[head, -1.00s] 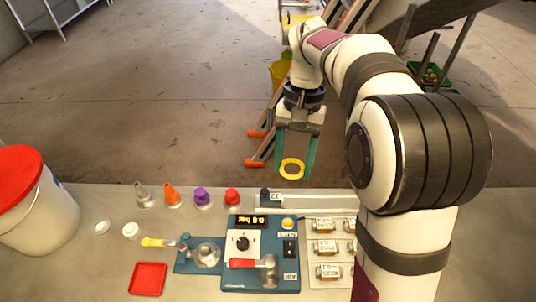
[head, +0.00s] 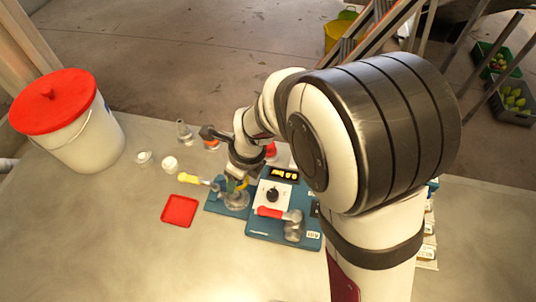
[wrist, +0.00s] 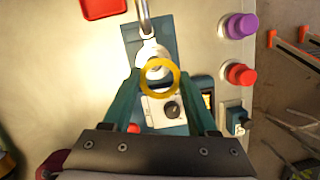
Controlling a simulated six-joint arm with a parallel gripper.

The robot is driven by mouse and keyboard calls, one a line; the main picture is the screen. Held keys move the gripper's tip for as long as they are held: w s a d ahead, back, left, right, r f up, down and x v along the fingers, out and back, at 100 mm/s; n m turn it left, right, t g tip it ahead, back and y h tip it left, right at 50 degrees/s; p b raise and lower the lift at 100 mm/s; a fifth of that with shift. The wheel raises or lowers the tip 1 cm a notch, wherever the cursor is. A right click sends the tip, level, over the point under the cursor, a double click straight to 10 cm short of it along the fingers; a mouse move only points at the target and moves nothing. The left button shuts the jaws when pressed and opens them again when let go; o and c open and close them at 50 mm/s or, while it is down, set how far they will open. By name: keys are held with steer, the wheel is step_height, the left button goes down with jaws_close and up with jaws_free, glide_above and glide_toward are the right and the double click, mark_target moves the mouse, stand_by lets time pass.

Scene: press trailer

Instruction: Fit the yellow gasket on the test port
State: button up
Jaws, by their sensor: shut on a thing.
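My gripper (wrist: 160,80) is shut on the yellow gasket (wrist: 159,77), a flat ring held between the green fingertips. In the head view my gripper (head: 240,182) is low over the left part of the blue test unit, and a bit of the gasket (head: 242,185) shows there. The metal test port (head: 235,200) stands on the blue plate just below it. In the wrist view the port (wrist: 151,48) shows just beyond the gasket and partly through its ring. The gasket looks above the port; I cannot tell whether they touch.
A yellow-handled lever (head: 194,180) points left from the port. A red-handled lever (head: 272,212) and the gauge box (head: 272,193) stand to the right. A red tray (head: 180,210) lies left, and a white bucket (head: 80,135) with a red lid stands further left.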

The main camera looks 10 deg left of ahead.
mark_target(235, 193)
steer(key=shift+s+a+f+m, duration=0.35)
steer(key=shift+s+a+m, duration=0.15)
steer(key=shift+m, duration=0.2)
steer(key=shift+f, duration=0.35)
steer(key=shift+d+x, duration=0.2)
steer(key=shift+x, duration=0.65)
steer(key=shift+d+x, duration=0.15)
steer(key=shift+x, duration=0.65)
steer(key=shift+d+x, duration=0.2)
steer(key=shift+x, duration=0.65)
steer(key=shift+f, duration=0.1)
steer(key=shift+w+a, duration=0.1)
steer(key=shift+a, duration=0.05)
steer(key=shift+r, duration=0.85)
